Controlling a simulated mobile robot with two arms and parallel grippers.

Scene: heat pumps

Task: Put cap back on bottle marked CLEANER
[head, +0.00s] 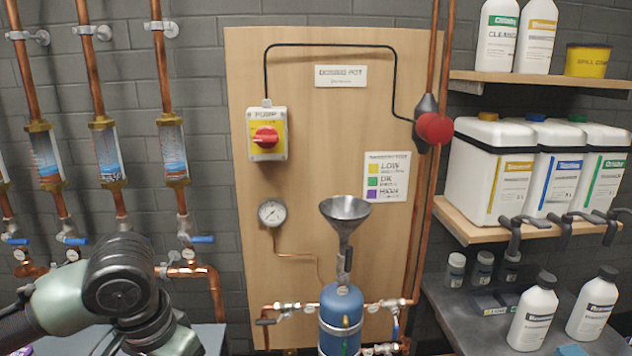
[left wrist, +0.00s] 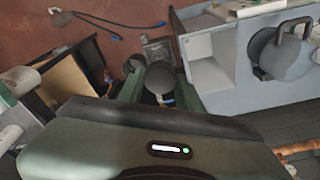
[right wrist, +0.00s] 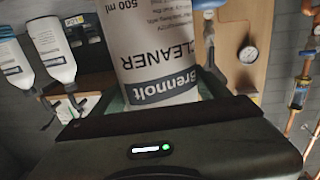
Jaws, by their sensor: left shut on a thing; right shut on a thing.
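The white bottle marked CLEANER (right wrist: 160,50) fills the upper middle of the right wrist view, its lettering upside down there. My right gripper (right wrist: 165,98) is shut on it, with a finger at each side. The bottle's mouth cannot be made out. My left gripper (left wrist: 160,92) is shut on a dark round piece, which looks like the black cap (left wrist: 160,76), between its fingers in the left wrist view. In the head view my left arm comes in at the lower left, its fingertips not clear. My right gripper is not seen in the head view.
Two white bottles with black caps (head: 534,315) (head: 593,305) stand on the dark lower-right counter. A funnel (head: 345,210) tops a blue dosing pot (head: 341,320) in the middle. Canisters with dark taps (head: 495,165) jut from the right shelf. Copper pipes line the left wall.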

